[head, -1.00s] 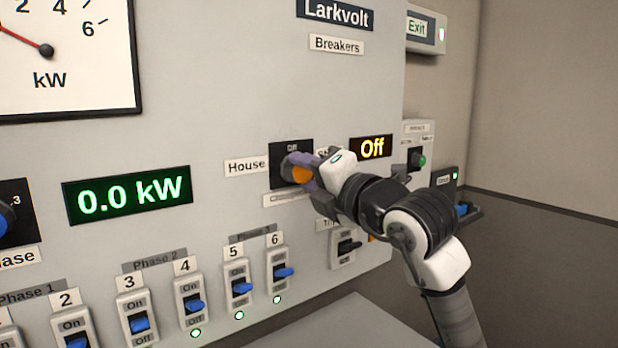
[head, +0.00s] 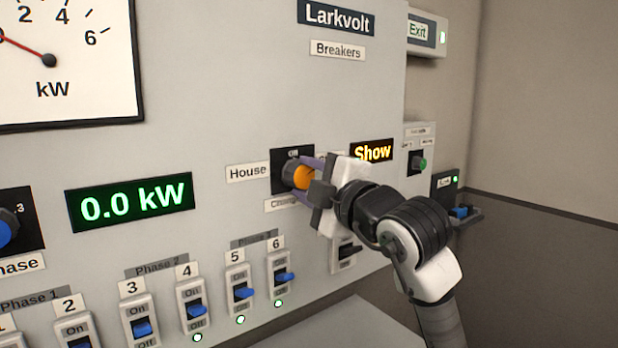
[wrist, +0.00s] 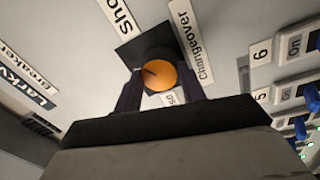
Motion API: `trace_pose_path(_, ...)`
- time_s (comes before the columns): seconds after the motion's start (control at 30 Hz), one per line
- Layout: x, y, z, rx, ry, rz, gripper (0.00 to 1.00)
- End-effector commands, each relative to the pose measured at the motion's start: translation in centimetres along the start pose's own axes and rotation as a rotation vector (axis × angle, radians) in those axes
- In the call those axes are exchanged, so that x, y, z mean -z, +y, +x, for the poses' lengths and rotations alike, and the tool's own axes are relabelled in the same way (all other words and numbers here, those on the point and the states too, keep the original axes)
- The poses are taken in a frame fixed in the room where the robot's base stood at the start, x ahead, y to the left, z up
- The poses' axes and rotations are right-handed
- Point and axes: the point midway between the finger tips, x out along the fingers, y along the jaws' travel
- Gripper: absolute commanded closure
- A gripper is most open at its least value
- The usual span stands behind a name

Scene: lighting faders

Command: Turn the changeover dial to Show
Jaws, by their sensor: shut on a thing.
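The changeover dial (head: 303,177) has an orange face and a dark body on a black plate, between the House label (head: 248,171) and a label hidden behind my gripper. The small display (head: 372,152) beside it reads Show in orange. My gripper (head: 308,180) is shut on the dial, with a purple finger above and below it. In the wrist view the dial (wrist: 159,75) sits between the two fingers, and a dark pointer line on its face points up and left, toward the Show label (wrist: 121,15).
Breaker switches (head: 197,307) with blue levers line the lower panel. A green 0.0 kW readout (head: 131,201) and a dial gauge (head: 65,60) are at left. A switch (head: 346,252) sits just below my gripper. An Exit box (head: 425,32) is at upper right.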

Motion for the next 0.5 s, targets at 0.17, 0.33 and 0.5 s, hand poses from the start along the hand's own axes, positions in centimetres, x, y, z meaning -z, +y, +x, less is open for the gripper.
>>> trace_pose_path(0.17, -0.04, 0.09, -0.03, -0.002, -0.003, 0.028, 0.83)
trace_pose_path(0.33, -0.05, 0.08, -0.03, -0.002, -0.004, 0.034, 0.83)
trace_pose_path(0.5, -0.06, 0.07, -0.03, -0.001, -0.004, 0.034, 0.83)
